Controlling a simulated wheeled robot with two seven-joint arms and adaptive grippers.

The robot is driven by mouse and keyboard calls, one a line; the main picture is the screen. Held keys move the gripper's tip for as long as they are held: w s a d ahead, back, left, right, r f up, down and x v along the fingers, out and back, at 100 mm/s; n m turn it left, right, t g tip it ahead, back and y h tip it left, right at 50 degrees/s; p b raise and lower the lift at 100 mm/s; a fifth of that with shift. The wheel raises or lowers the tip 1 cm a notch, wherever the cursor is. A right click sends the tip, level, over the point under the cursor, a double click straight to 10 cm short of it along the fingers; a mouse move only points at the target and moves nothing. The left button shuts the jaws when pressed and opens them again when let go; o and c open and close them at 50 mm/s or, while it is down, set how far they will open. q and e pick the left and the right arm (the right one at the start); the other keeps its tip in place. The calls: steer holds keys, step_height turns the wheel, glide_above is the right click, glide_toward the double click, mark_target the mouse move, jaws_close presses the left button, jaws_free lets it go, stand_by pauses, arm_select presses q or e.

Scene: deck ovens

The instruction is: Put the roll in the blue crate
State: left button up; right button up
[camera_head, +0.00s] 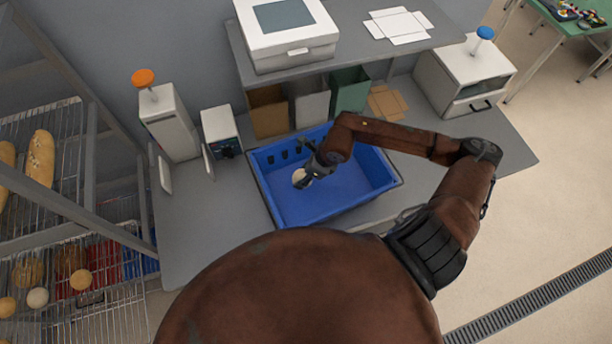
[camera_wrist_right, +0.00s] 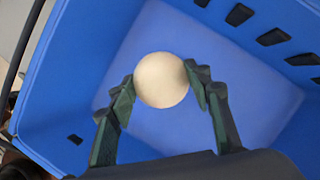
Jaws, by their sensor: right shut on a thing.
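The blue crate (camera_head: 345,199) sits on the grey counter and appears empty apart from what my gripper holds. My right gripper (camera_head: 306,174) reaches over the crate and is shut on a pale round roll (camera_head: 299,176). In the right wrist view the roll (camera_wrist_right: 161,80) is pinched between the two fingertips, with the crate's blue floor (camera_wrist_right: 245,95) behind it. The roll is within the crate's outline; I cannot tell its exact height above the floor. My left gripper is not in view.
A wire rack (camera_head: 70,250) with loaves and rolls stands at the left. A shelf (camera_head: 350,47) with a white box (camera_head: 285,38) overhangs behind the crate. Dispensers (camera_head: 170,120) stand left of the crate and another white machine (camera_head: 465,75) stands right. Bare counter lies left of the crate.

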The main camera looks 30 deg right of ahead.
mark_target(308, 185)
steer(key=s+f, duration=0.2)
steer(key=f, duration=0.1)
steer(key=shift+s+d+f+p, duration=0.15)
steer(key=shift+s+p, duration=0.2)
steer(key=shift+p, duration=0.05)
steer(key=shift+w+f, duration=0.55)
steer(key=shift+f, duration=0.25)
steer(key=f, duration=0.1)
steer(key=w+f, duration=0.1)
steer(key=shift+w+f+p, duration=0.1)
steer(key=shift+f+p, duration=0.25)
steer(key=shift+f, duration=0.05)
steer(key=shift+s+f, duration=0.15)
steer(key=shift+s, duration=0.35)
steer(key=o, duration=0.8)
steer(key=shift+w+f, duration=0.15)
steer(key=shift+w, duration=0.05)
steer(key=shift+o, duration=1.3)
steer(key=shift+s, duration=0.2)
steer(key=shift+w, duration=0.15)
steer(key=shift+r, duration=0.3)
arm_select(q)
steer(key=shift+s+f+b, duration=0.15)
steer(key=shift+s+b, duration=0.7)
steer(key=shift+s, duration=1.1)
arm_select(e)
steer(key=v, duration=1.1)
steer(key=shift+s+r, duration=0.25)
steer(key=shift+s, duration=0.05)
